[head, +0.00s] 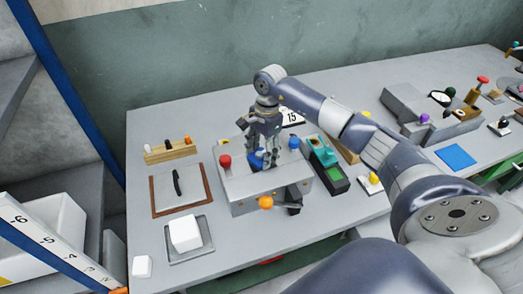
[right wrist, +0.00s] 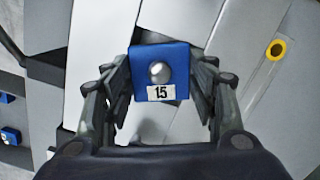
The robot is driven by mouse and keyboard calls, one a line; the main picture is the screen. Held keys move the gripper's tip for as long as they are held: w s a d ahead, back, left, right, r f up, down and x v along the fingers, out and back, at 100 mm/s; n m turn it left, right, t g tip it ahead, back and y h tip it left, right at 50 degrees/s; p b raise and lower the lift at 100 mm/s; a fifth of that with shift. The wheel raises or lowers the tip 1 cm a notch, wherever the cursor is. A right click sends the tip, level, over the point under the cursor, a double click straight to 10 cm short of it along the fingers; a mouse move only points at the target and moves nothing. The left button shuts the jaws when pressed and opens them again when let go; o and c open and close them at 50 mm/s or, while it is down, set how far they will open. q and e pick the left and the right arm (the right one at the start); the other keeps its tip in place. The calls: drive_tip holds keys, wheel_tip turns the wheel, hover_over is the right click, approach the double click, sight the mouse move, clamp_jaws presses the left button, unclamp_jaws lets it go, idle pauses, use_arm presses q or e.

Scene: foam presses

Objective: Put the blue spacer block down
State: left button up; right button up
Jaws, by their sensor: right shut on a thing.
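My right gripper (head: 262,158) is over the top of the grey foam press (head: 240,188) in the head view, pointing down. Its fingers are shut on the blue spacer block (head: 256,163), which the fingers partly hide there. In the right wrist view the blue spacer block (right wrist: 180,58) sits between the two fingers of my gripper (right wrist: 160,88). It has a round silver knob and a white label reading 15. I cannot tell whether the block touches the press. My left gripper is not in view.
The press has a red knob (head: 224,161), a blue knob (head: 294,143) and an orange knob (head: 266,202). A white block (head: 185,232) lies on a grey tray to the left. A green-and-black device (head: 329,172) stands close on the right. A white 15 card (head: 292,117) is behind.

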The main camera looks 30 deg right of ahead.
drive_tip(key=shift+f, duration=0.15)
drive_tip(key=o, duration=1.2)
drive_tip(key=shift+c, duration=0.2)
